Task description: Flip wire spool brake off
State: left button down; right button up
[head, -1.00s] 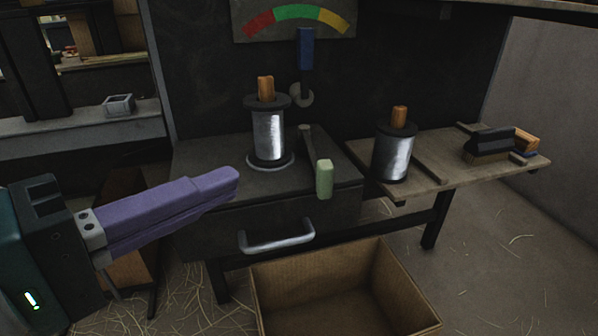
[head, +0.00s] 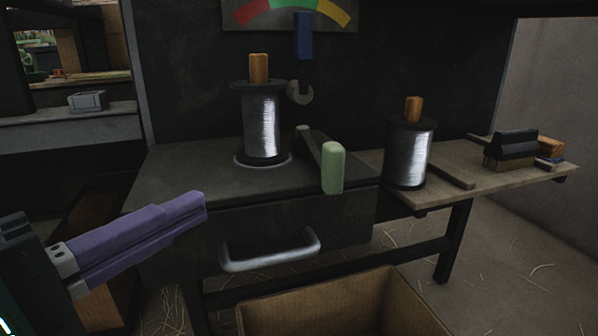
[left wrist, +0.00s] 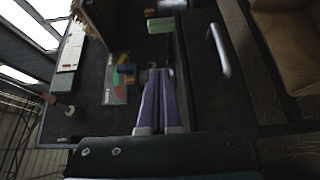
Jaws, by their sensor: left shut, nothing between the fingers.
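A wire spool (head: 262,125) with silvery wire stands upright on the dark cabinet top (head: 185,165), with a wooden peg through its top. Right of it, a dark lever (head: 315,146) with a pale green grip (head: 333,168) points toward me, the grip at the cabinet's front edge. I take this to be the brake lever. My left gripper (head: 203,205) has purple fingers, shut and empty, in front of the cabinet's left part, apart from lever and spool. In the left wrist view its fingers (left wrist: 160,75) are together, and the green grip (left wrist: 160,25) shows beyond them.
A drawer handle (head: 270,252) sticks out of the cabinet front. An open cardboard box (head: 345,300) is below. A second spool (head: 409,155) and a brush (head: 510,147) are on the right side table. A coloured gauge (head: 290,12) and blue handle (head: 303,35) are behind.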

pick_arm(q)
jog(key=b+x, duration=0.1)
jog(key=x, duration=0.8)
jog(key=shift+w+d+b, duration=0.1)
jog(key=shift+b, duration=0.3)
jog(key=shift+w+d, duration=0.2)
jog(key=shift+d, duration=0.5)
jog(key=shift+w+d, duration=0.2)
jog(key=shift+d, duration=0.55)
jog(key=shift+w+d, duration=0.2)
jog(key=shift+d, duration=0.5)
pick_arm(e)
jog(key=shift+f, duration=1.05)
